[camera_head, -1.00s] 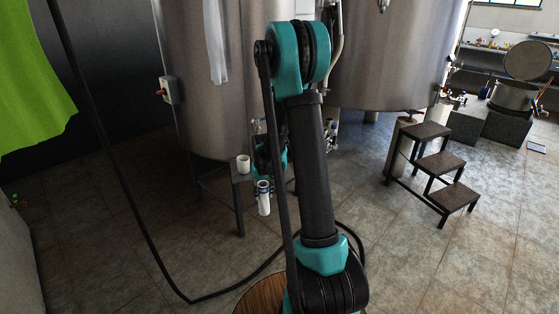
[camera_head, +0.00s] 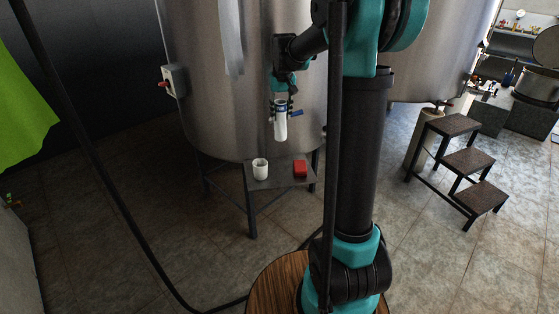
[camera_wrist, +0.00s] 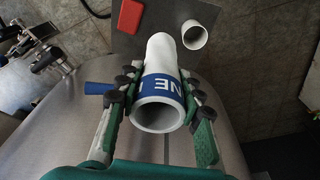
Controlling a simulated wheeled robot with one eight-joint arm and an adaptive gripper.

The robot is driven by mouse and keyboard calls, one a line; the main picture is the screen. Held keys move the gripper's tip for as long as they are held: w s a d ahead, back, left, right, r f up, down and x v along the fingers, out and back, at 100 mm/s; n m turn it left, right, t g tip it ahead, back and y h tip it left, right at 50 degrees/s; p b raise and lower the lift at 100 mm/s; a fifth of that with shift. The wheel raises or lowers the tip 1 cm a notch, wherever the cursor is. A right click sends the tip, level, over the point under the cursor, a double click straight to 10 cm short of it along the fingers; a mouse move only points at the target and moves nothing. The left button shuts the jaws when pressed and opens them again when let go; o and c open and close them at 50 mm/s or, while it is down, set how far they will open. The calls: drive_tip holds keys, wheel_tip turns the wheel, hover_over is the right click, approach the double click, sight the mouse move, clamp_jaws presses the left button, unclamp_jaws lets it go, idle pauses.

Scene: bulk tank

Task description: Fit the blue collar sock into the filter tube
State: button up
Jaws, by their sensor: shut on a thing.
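A long white sock with a blue lettered collar (camera_head: 281,121) hangs upright below my gripper (camera_head: 280,98) in the head view. In the wrist view my gripper (camera_wrist: 163,100) is shut around the blue collar (camera_wrist: 160,86), with the sock's open round mouth facing the camera. A white open-topped tube (camera_head: 260,169), likely the filter tube, stands on a small dark table (camera_head: 276,181). It also shows in the wrist view (camera_wrist: 195,37), apart from the sock and up and right of the collar. The sock's lower end is above the table and clear of the tube.
A red block (camera_head: 300,168) lies on the table right of the tube. A large steel tank (camera_head: 215,110) stands close behind, with a blue lever (camera_wrist: 98,88) beside the sock. A step stool (camera_head: 459,160) stands at right. A black hose (camera_head: 105,190) runs at left.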

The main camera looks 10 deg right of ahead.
drive_tip(key=shift+o, duration=0.2)
wheel_tip(320, 180, down, 18)
drive_tip(key=shift+f, duration=0.1)
idle(0.3)
drive_tip(key=o, duration=1.2)
